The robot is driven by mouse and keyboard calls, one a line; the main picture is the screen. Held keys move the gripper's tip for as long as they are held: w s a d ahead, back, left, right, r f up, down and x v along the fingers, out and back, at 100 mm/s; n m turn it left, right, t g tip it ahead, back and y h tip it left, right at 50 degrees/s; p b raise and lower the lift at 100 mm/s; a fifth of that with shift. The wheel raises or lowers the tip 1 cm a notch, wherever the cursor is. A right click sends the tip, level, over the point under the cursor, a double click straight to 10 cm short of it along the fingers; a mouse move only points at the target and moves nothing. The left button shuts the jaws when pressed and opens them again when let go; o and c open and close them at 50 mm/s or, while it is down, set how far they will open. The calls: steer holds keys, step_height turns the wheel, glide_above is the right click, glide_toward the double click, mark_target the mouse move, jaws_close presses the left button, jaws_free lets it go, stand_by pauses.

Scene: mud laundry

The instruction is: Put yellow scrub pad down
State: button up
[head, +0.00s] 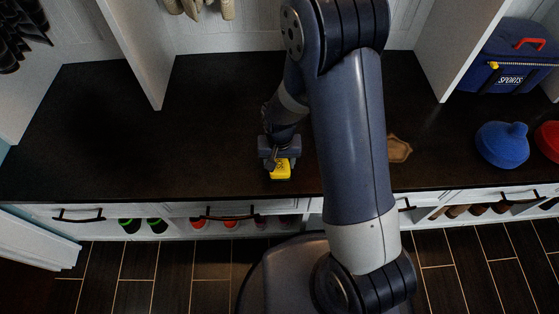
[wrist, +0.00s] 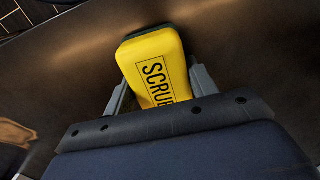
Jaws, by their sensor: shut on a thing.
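The yellow scrub pad (head: 281,170) is at my gripper (head: 279,157), over the dark bench top (head: 215,125) near its front edge. In the wrist view the yellow scrub pad (wrist: 158,62) shows black "SCRUB" lettering and sits between the two fingers of my gripper (wrist: 160,85), which is shut on it. The pad's lower end is hidden behind the gripper body. The pad is very near or touching the bench top; I cannot tell which.
A brown wooden dish (head: 399,149) lies right of my arm. A blue rounded object (head: 502,145) and a red one (head: 548,140) stand farther right. A blue sports bag (head: 511,62) is at the back right. White dividers flank the bench. The bench left of my gripper is clear.

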mark_target(280, 161)
steer(key=o, duration=0.9)
steer(key=shift+s+f, duration=0.1)
steer(key=shift+f, duration=0.1)
steer(key=shift+o, duration=0.7)
steer(key=shift+s+d+f, duration=0.1)
steer(key=shift+r+p, duration=0.4)
steer(key=shift+r, duration=0.05)
step_height(280, 161, up, 12)
steer(key=p, duration=0.3)
steer(key=shift+w, duration=0.2)
steer(key=shift+f, duration=0.1)
step_height(280, 161, down, 13)
steer(key=b, duration=0.4)
steer(key=shift+r, duration=0.2)
steer(key=shift+r+p, duration=0.35)
steer(key=shift+p, duration=0.05)
